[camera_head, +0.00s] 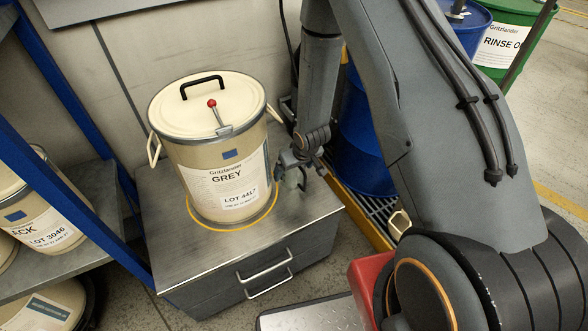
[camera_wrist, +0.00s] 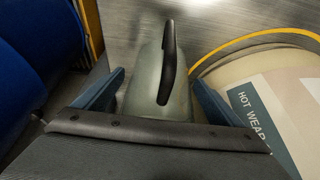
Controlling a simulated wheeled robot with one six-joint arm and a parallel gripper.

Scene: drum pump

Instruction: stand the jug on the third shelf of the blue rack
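The jug is translucent pale green with a dark handle; in the wrist view the jug (camera_wrist: 145,85) is between the two blue fingers of my gripper (camera_wrist: 158,75). A narrow gap seems to show beside it, so the fingers look apart from it. In the head view my gripper (camera_head: 299,163) is low over the right side of the steel cabinet top, and the jug (camera_head: 292,181) is mostly hidden by it. The blue rack (camera_head: 65,180) is at the left, with a grey shelf (camera_head: 85,235) in view. I cannot tell which shelf is the third.
A cream drum labelled GREY (camera_head: 220,160) stands on the cabinet (camera_head: 180,255), just left of the jug, inside a yellow ring. A BLACK drum (camera_head: 38,215) occupies the rack shelf. Blue (camera_head: 365,140) and green (camera_head: 515,45) drums stand to the right.

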